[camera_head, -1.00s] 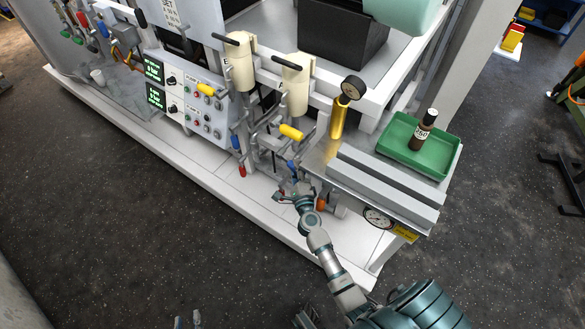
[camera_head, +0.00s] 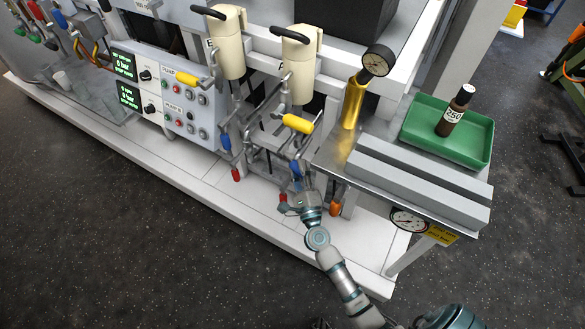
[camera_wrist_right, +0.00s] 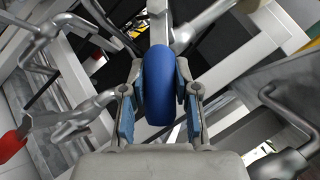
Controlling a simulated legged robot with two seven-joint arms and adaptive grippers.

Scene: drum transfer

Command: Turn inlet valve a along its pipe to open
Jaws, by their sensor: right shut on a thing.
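A blue valve handle (camera_head: 297,169) sits on the piping under the right cream cylinder. My right gripper (camera_head: 298,190) reaches up to it from below in the head view. In the right wrist view, the blue handle (camera_wrist_right: 157,78) stands between the two fingers of my right gripper (camera_wrist_right: 158,106), which is shut on it. The handle points roughly along the gripper's line. A second blue handle (camera_head: 226,142) is on the left pipe group, apart from the gripper. The letter marking of the held valve is not readable. My left gripper is out of view.
Yellow handles (camera_head: 298,123) sit above, and a red handle (camera_head: 236,174) and an orange one (camera_head: 336,209) sit low nearby. Metal pipes crowd the right gripper. A gauge (camera_head: 378,61) and a green tray (camera_head: 450,150) with a brown bottle (camera_head: 455,112) stand right.

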